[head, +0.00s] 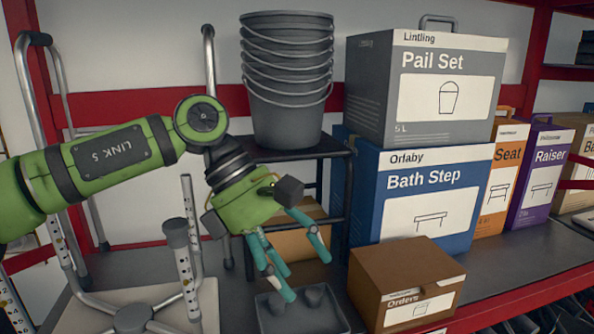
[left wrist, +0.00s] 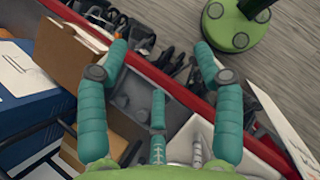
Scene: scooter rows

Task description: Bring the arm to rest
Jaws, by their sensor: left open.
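My left arm (head: 115,150) is green with dark joints. It reaches in from the left in the head view and bends down at the wrist. My left gripper (head: 306,277), with teal fingers, is open and points down over a grey tray (head: 263,320). In the left wrist view, the fingers (left wrist: 162,50) are spread apart with nothing held between them. The tray also shows below them there (left wrist: 135,95). I cannot tell whether the fingertips touch it. My right gripper is in neither view.
A brown Orders box (head: 405,265) stands close right of the gripper. A blue Bath Step box (head: 360,195), a grey Pail Set box (head: 368,90) and stacked grey pails (head: 285,120) stand behind. A metal-legged frame (head: 180,235) stands left, below the arm.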

